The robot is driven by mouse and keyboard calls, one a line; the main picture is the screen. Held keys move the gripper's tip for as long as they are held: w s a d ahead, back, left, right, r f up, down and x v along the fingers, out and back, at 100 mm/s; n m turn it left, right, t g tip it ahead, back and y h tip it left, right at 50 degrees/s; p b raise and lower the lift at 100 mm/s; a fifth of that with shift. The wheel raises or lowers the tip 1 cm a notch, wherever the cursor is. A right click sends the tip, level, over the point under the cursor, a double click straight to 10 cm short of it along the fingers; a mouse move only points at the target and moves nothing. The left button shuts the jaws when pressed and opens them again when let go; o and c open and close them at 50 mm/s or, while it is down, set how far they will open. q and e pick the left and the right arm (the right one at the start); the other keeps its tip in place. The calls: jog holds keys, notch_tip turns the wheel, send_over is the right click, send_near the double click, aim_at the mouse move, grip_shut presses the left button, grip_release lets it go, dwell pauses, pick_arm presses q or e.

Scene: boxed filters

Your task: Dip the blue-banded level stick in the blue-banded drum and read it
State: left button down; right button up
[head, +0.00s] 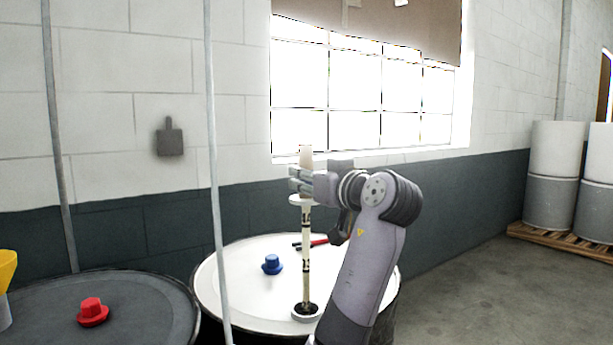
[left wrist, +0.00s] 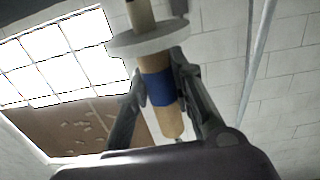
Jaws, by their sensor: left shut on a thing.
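The level stick (head: 306,250) is upright, pale with dark marks, with a round collar below its handle. In the left wrist view its wooden handle has a blue band (left wrist: 158,88), and the white collar (left wrist: 150,40) shows too. My left gripper (head: 306,182) is shut on the handle just above the collar. The stick's lower end meets the dark, white-ringed opening in the lid of the white-topped drum (head: 240,295); I cannot tell how far it goes in. A blue cap (head: 272,264) sits on this lid. The drum's band is not visible. My right gripper is not in view.
A dark-topped drum (head: 145,305) with a red cap (head: 93,312) stands at left, beside a yellow funnel-like item (head: 7,268). A red-and-black tool (head: 312,243) lies on the white lid. Thin poles cross the view at left. White-and-grey drums (head: 553,180) stand on a pallet at right.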

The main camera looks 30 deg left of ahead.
aim_at(308, 226)
pick_arm(q)
jog(key=shift+f+b, duration=0.45)
jog(key=shift+f, duration=0.55)
jog(key=shift+f+b, duration=0.95)
jog(key=shift+f, duration=0.2)
jog(key=shift+s+a+f+b, duration=0.1)
jog(key=shift+f+b, duration=0.55)
jog(key=shift+f, duration=0.3)
jog(key=shift+f+b, duration=0.65)
jog(key=shift+f, duration=0.2)
jog(key=shift+f+b, duration=0.7)
jog(key=shift+f, duration=0.3)
